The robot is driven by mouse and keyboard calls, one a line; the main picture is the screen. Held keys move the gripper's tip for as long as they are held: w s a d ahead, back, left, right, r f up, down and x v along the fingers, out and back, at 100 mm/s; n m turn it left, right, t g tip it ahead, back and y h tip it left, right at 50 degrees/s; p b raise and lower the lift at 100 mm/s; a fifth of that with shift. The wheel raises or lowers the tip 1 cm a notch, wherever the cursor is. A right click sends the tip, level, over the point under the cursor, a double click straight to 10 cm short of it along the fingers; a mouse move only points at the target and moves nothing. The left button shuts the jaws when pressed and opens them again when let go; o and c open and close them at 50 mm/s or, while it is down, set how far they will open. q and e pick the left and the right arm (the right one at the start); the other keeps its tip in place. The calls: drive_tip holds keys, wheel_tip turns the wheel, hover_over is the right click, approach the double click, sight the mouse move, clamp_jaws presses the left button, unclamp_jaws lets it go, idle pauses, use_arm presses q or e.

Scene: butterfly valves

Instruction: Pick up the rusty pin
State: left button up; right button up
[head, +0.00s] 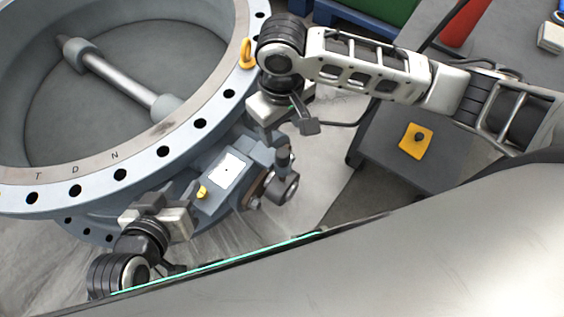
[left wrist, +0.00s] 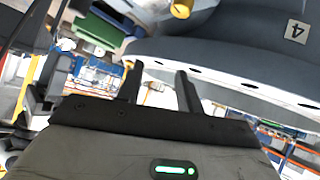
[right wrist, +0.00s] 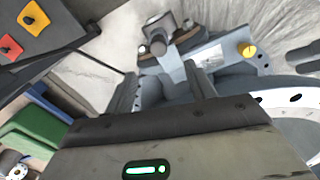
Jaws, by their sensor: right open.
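I cannot make out the rusty pin for certain. A short dark upright piece (head: 283,157) stands by a grey bracket (head: 282,188) on the valve's side, beside a brownish plate. The bracket also shows ahead of the fingers in the right wrist view (right wrist: 157,42). My right gripper (head: 275,135) is open and empty above the bracket; its fingers are apart in the right wrist view (right wrist: 162,90). My left gripper (head: 165,210) is low at the valve's near side. Its fingers stand apart and empty in the left wrist view (left wrist: 158,88).
The large grey valve ring (head: 165,152) with bolt holes fills the left. A white label (head: 226,170) and yellow eyebolts (head: 247,54) are on the valve. A dark table (head: 385,165) with a yellow plate (head: 415,141) stands right. Pale floor is clear between table and valve.

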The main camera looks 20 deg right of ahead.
sight(283, 153)
wheel_tip(283, 153, down, 7)
drive_tip(key=shift+r+b, duration=0.1)
drive_tip(key=shift+b, duration=0.95)
drive_tip(key=shift+f, duration=0.7)
drive_tip(key=f+b, duration=0.1)
drive_tip(key=f, duration=0.1)
drive_tip(key=f+b, duration=0.2)
drive_tip(key=shift+w+d+f, duration=0.1)
drive_tip(key=shift+d+f, duration=0.1)
drive_tip(key=shift+f, duration=0.05)
use_arm(q)
drive_tip(key=shift+w+d+f+m+t+h, duration=0.2)
drive_tip(key=shift+d+f+h, duration=0.1)
drive_tip(key=shift+d+f, duration=0.2)
drive_tip(key=shift+w+d+f+m+t+h, duration=0.1)
drive_tip(key=shift+w+d+f+t+h, duration=0.15)
drive_tip(key=shift+d+f, duration=0.25)
use_arm(e)
drive_tip(key=shift+c, duration=0.3)
use_arm(q)
drive_tip(key=shift+a+f, duration=0.1)
use_arm(e)
drive_tip(key=c, duration=1)
